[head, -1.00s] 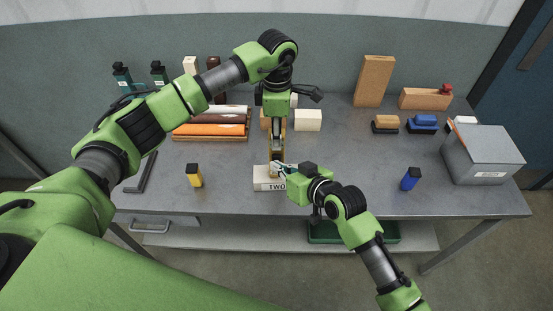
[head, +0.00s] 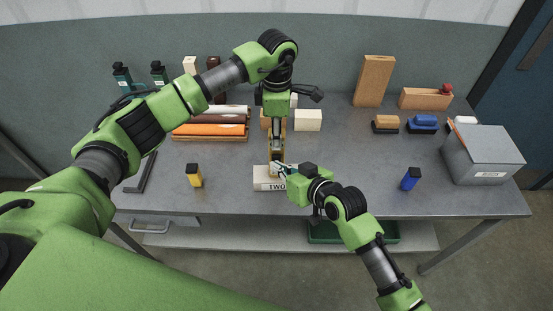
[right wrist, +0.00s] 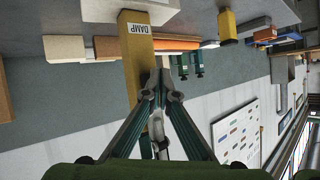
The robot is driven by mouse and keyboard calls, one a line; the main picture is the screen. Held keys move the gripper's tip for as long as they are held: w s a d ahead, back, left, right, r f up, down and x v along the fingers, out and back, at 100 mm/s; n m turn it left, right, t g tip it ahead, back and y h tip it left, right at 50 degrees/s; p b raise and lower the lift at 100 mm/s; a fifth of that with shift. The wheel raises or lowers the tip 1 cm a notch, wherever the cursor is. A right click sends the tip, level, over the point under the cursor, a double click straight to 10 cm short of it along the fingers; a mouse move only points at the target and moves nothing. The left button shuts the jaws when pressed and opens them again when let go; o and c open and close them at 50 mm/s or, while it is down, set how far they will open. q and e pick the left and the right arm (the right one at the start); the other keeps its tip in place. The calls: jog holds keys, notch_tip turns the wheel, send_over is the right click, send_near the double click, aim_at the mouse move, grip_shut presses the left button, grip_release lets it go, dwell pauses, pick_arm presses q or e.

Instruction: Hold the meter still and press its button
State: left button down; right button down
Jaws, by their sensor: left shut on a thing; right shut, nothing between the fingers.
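The meter (right wrist: 137,65) is a yellow bar with a white label reading DAMP, seen in the right wrist view. In the head view my left gripper (head: 277,150) points down, shut on the meter and holding it upright at a pale block (head: 263,179) marked TWO. The gripper and arm hide much of the meter there. My right gripper (head: 278,169) is shut and empty, coming in from the front right with its tips close to the meter. In the right wrist view its fingertips (right wrist: 164,90) overlap the meter's edge; I cannot tell whether they touch. The button is not visible.
A yellow bottle (head: 194,175) stands left of the block and a blue one (head: 410,178) stands right. A grey box (head: 480,155) sits at the right end. Rolls (head: 208,130), brushes (head: 422,123) and wooden blocks (head: 374,80) line the back.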

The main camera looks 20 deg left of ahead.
pick_arm(q)
jog(key=shift+f, duration=0.1)
pick_arm(e)
jog(key=shift+s+d, duration=0.15)
jog(key=shift+s, duration=0.3)
jog(key=shift+s, duration=0.1)
jog(key=s, duration=0.2)
jog(key=s+d, duration=0.1)
jog(key=s, duration=0.1)
jog(key=shift+s+d, duration=0.2)
jog(key=shift+s, duration=0.1)
dwell(0.4)
pick_arm(q)
jog(key=c, duration=1.6)
grip_release()
